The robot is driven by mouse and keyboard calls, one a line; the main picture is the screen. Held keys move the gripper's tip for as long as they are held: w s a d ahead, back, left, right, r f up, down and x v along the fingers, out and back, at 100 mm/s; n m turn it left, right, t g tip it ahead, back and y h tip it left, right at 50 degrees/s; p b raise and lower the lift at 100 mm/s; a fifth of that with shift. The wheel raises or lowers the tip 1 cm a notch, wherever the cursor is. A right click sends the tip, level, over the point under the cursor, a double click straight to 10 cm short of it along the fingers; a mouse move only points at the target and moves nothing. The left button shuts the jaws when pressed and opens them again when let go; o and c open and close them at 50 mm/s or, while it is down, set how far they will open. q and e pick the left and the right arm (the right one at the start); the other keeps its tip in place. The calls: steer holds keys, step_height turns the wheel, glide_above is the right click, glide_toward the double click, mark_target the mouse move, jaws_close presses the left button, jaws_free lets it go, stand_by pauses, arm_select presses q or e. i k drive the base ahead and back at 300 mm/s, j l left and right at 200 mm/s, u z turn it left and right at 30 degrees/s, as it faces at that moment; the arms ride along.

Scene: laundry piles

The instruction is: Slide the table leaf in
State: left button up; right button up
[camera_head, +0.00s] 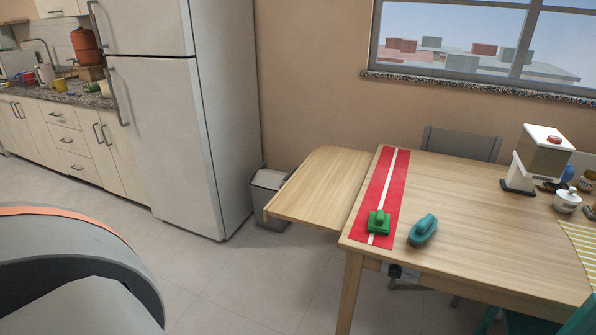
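The wooden table (470,225) stands at the right. Its leaf (323,183) is a pale wooden panel that sticks out beyond the table's left end. A red strip with a white line (383,188) lies across the tabletop along that end, beside the leaf. A green block-like object (379,222) sits on the near part of the strip. A teal rounded object (422,230) lies on the table just right of the strip. The top of the leaf is bare. Neither of my grippers is in view.
A grey bin (268,195) stands on the floor behind the leaf, next to the fridge (165,120). A grey chair (462,143) is behind the table. A dispenser (540,160) and small jars stand at the table's right. Floor in front of the leaf is clear.

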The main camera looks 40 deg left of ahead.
mark_target(322, 194)
steer(key=i+j, duration=0.15)
steer(key=j, duration=0.15)
steer(key=i+j, duration=0.35)
steer(key=j, duration=0.25)
steer(key=i+j, duration=0.1)
steer(key=j, duration=0.55)
steer(key=i+j, duration=0.15)
steer(key=j, duration=0.15)
steer(key=i+j, duration=0.1)
steer(key=j, duration=0.9)
steer(key=k+j, duration=0.1)
steer(key=j, duration=0.35)
steer(key=k+j, duration=0.1)
steer(key=j, duration=0.35)
